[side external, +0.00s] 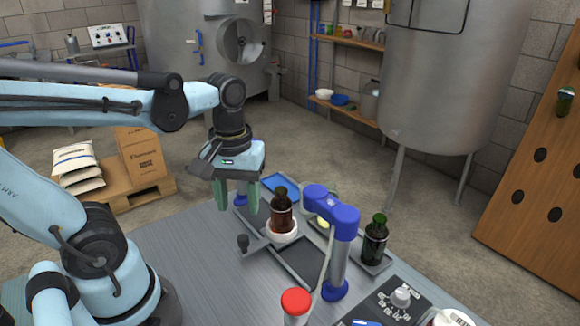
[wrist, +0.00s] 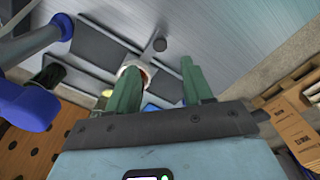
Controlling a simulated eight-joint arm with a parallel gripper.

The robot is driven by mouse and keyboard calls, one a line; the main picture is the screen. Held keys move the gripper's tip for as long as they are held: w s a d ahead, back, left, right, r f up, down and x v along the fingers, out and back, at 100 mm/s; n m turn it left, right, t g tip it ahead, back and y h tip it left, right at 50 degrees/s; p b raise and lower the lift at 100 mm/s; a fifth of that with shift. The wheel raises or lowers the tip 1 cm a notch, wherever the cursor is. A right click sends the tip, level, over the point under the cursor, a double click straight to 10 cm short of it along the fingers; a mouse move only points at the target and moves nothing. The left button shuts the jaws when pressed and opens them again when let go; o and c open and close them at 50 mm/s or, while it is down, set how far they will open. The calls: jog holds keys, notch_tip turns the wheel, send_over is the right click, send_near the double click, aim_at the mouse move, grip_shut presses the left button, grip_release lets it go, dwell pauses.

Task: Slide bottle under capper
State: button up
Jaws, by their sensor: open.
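A brown bottle (side external: 281,212) stands upright in a white round holder (side external: 282,232) on the grey slide station, left of the capper. The capper (side external: 333,207) is a blue arch with a grey post, and the bottle is beside it, not under it. My gripper (side external: 237,200) has green fingers that are apart and empty, pointing down to the left of the bottle and a little above the station. In the wrist view, my gripper (wrist: 160,70) shows spread fingers. The white holder (wrist: 128,72) is partly hidden behind one finger there, and the bottle is mostly hidden.
A dark green bottle (side external: 375,242) stands in a tray right of the capper. A dark knob (side external: 243,242) sticks up at the station's front left. A red cap (side external: 295,301) and a control panel (side external: 385,303) are near the front. The table (side external: 185,250) is clear at left.

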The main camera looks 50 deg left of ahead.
aim_at(243, 237)
jog(key=shift+f, duration=4.45)
jog(key=shift+c, duration=0.3)
grip_shut()
